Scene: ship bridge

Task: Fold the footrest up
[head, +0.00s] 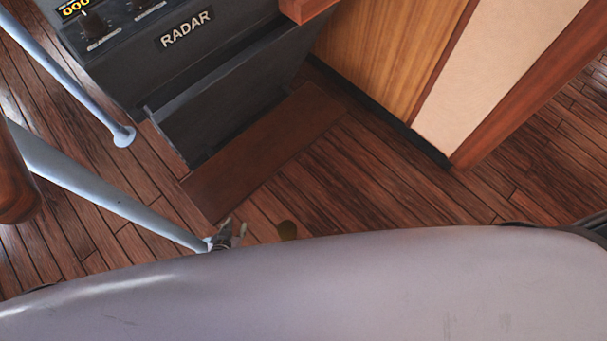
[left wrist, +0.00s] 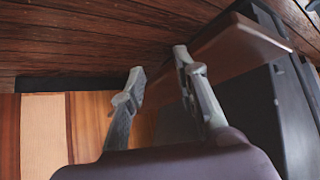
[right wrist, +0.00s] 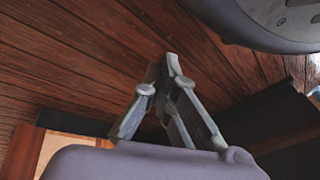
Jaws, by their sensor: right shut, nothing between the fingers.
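The footrest (head: 265,150) is a flat brown board, folded down low at the foot of the dark radar console (head: 225,95). In the left wrist view the footrest (left wrist: 235,50) runs beyond and behind the right finger; I cannot tell whether they touch. My left gripper (head: 228,232) is just off the footrest's near corner in the head view. Its fingers (left wrist: 160,65) are open with nothing seen between them. My right gripper (right wrist: 168,65) is shut and empty over the floor, with its fingertips together. It is not clearly seen in the head view.
A pale pole (head: 110,195) slants down to beside my left gripper, and another (head: 75,80) stands farther left. A wood and cream panelled cabinet (head: 450,70) stands right of the console.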

